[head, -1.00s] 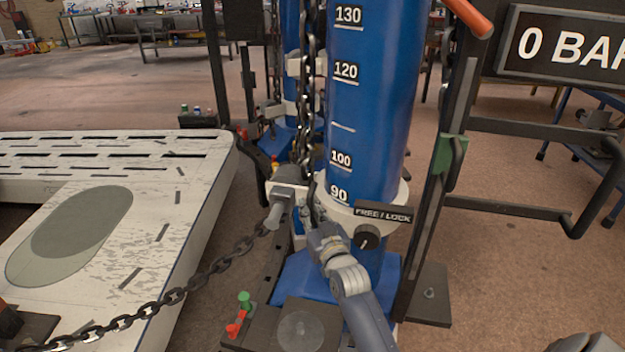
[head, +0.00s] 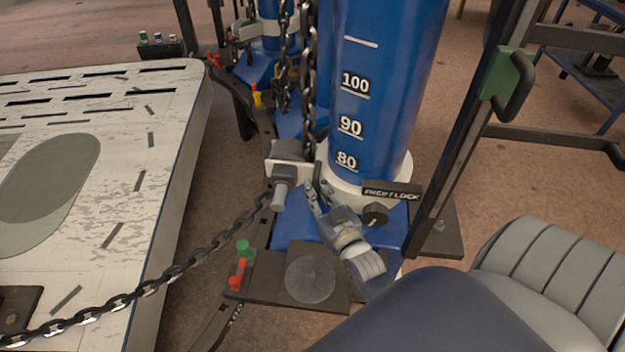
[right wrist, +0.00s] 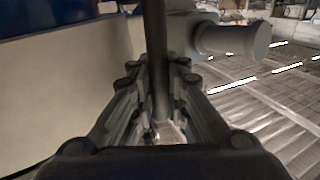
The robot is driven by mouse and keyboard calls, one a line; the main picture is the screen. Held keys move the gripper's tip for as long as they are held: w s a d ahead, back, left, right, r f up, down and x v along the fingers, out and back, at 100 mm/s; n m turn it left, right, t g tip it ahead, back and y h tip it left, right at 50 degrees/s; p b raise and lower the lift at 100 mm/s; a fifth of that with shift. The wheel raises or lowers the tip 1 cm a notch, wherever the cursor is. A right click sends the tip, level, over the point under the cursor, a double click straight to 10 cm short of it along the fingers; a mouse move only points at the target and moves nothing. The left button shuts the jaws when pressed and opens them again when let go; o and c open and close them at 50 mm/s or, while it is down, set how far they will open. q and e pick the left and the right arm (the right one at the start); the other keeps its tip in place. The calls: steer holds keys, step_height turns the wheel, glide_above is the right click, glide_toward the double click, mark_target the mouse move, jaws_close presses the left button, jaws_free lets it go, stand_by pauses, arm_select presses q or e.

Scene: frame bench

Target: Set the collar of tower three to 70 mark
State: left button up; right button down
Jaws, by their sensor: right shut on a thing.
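The blue tower (head: 385,100) carries white marks; 80 is the lowest that shows, just above the white collar (head: 350,187). The collar wraps around the tower's lower part and also fills the left of the right wrist view (right wrist: 65,85). A FREE / LOCK label (head: 392,192) and a dark knob (head: 375,214) sit at its front; the knob's setting is too small to tell. My right gripper (head: 316,196) is at the collar's left front, shut on a dark upright bar (right wrist: 155,50) beside the collar. The bar's ends are hidden. My left gripper is out of view.
A chain (head: 190,262) runs from the grey fitting (head: 287,165) left of the collar to the lower left. Another chain (head: 308,80) hangs beside the tower. A pale slotted platform (head: 105,190) lies left; a dark post (head: 465,130) stands right.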

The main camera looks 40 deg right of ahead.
steer(key=c, duration=1.8)
jaws_free()
steer(key=shift+r, duration=0.1)
steer(key=shift+c, duration=0.2)
steer(key=shift+s, duration=0.1)
steer(key=s+a, duration=0.2)
steer(key=s, duration=0.9)
steer(key=shift+s, duration=0.4)
steer(key=shift+c, duration=0.2)
